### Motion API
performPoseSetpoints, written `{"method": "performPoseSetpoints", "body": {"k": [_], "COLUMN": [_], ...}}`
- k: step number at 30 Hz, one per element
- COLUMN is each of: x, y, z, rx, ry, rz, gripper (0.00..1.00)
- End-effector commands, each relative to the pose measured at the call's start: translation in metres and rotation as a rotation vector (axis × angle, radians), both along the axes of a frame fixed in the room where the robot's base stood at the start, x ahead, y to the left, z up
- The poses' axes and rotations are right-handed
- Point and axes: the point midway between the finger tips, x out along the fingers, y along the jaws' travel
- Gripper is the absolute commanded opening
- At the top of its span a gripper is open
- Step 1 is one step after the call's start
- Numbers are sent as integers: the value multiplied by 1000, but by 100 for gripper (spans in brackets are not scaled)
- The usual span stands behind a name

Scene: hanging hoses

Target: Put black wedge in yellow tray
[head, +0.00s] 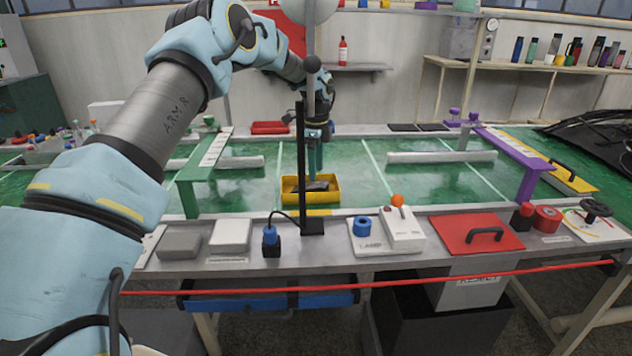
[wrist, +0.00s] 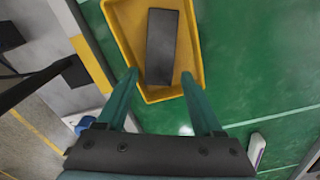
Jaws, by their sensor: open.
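The yellow tray (head: 327,196) sits on the green table surface just behind the grey front ledge. It also shows in the wrist view (wrist: 122,38). The black wedge (head: 318,186) lies inside the tray; in the wrist view the wedge (wrist: 161,47) is a dark rectangle lying lengthwise on the tray floor. My gripper (head: 316,172) points down over the tray. In the wrist view my gripper (wrist: 159,77) has its teal fingers spread apart at the near end of the tray, with the near end of the wedge showing free between the fingertips.
A thin black post (head: 302,165) stands on the ledge close to the tray. A green bridge (head: 205,165) stands to the left and a purple one (head: 510,160) to the right. A lamp box (head: 402,232) and a red lid (head: 475,234) sit on the ledge. Green surface right of the tray is clear.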

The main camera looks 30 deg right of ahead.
Motion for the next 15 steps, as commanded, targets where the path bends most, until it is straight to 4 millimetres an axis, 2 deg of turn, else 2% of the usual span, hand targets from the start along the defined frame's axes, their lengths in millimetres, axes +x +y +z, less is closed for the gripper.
{"method": "performPoseSetpoints", "body": {"k": [4,11,14,15], "x": [0,0,2,3], "y": [0,2,18,31], "z": [13,17,21,23], "rx": [-1,1,6,8], "ry": [-1,0,-2,-3], "rz": [0,7,65,111], "gripper": [68,68,68,68]}}
